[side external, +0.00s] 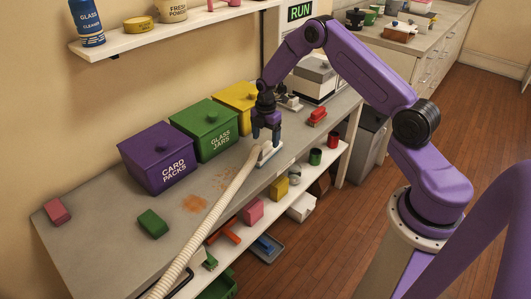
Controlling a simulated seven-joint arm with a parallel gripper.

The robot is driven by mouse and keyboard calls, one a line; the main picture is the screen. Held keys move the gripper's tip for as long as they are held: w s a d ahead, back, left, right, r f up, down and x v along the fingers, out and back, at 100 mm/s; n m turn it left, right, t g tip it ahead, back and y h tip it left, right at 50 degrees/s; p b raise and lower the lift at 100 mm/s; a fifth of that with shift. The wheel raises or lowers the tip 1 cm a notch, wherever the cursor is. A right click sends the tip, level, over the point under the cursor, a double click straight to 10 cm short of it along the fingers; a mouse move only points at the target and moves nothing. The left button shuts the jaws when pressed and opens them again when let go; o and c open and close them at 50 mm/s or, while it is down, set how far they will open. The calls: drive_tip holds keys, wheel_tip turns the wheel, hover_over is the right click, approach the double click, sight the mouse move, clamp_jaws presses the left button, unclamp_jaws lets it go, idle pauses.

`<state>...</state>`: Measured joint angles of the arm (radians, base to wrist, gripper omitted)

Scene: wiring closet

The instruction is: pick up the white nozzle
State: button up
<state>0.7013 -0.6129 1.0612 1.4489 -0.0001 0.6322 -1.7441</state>
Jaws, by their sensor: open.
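The white nozzle (269,153) lies on the grey counter (104,232) at the upper end of a ribbed cream hose (208,222). The hose runs down toward the bottom left of the picture. My gripper (266,138) points down just above the nozzle, with its dark fingers apart. The fingers overlap the nozzle's far part in this view. I cannot tell whether they touch it or straddle it.
Purple, green and yellow lidded bins (157,157) stand along the wall behind my gripper. A pink block (57,211), a green block (153,222) and orange stains lie on the counter. A red stapler-like item (317,117) is to the right. A lower shelf holds several small items.

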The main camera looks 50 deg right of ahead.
sight(265, 145)
drive_tip(key=shift+f, duration=3.35)
drive_tip(key=shift+w, duration=0.1)
drive_tip(key=c, duration=1.3)
